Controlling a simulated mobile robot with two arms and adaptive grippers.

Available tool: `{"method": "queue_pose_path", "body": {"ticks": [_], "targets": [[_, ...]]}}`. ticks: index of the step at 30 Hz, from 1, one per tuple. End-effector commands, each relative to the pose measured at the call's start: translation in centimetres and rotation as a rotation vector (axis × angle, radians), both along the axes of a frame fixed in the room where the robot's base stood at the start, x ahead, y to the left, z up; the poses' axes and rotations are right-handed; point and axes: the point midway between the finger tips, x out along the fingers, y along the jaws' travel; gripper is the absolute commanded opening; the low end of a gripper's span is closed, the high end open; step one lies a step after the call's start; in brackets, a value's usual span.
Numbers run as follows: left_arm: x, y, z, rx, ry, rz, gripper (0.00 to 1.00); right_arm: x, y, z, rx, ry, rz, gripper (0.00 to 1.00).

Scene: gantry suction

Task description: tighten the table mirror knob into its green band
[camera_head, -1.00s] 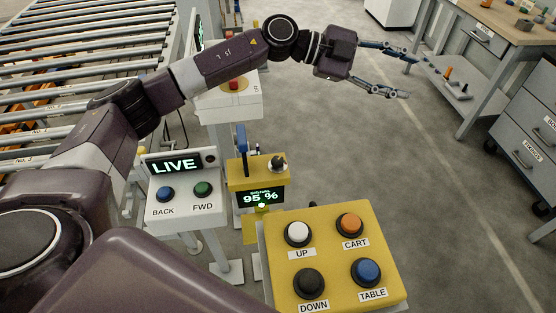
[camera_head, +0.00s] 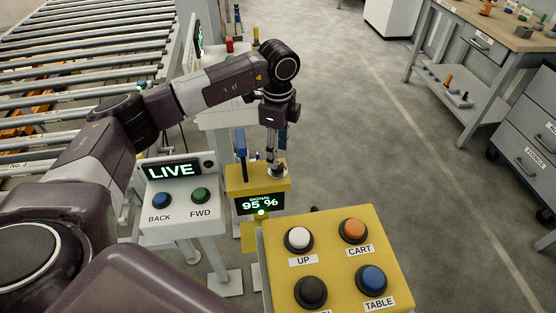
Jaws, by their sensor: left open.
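My right gripper is out of view.
A yellow button panel (camera_head: 335,260) with UP, CART, DOWN and TABLE buttons stands in front. A white LIVE panel (camera_head: 180,215) with BACK and FWD buttons stands to the left. A roller conveyor (camera_head: 60,75) lies behind left. The floor to the right is clear up to a workbench (camera_head: 430,65).

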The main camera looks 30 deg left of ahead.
Motion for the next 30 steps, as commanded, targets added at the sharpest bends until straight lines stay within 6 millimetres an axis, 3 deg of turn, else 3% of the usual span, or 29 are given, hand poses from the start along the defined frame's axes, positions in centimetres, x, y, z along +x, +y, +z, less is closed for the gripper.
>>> {"method": "queue_pose_path", "body": {"ticks": [9,19,30], "targets": [[0.0,-0.1,-4.0,-0.003,0.000,-0.002,0.46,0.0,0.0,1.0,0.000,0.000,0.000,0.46],[0.0,-0.1,-4.5,-0.003,-0.001,-0.003,0.46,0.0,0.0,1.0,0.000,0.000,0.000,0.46],[0.0,-0.1,-4.5,-0.003,-0.001,-0.003,0.05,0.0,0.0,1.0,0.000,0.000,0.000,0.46]]}}
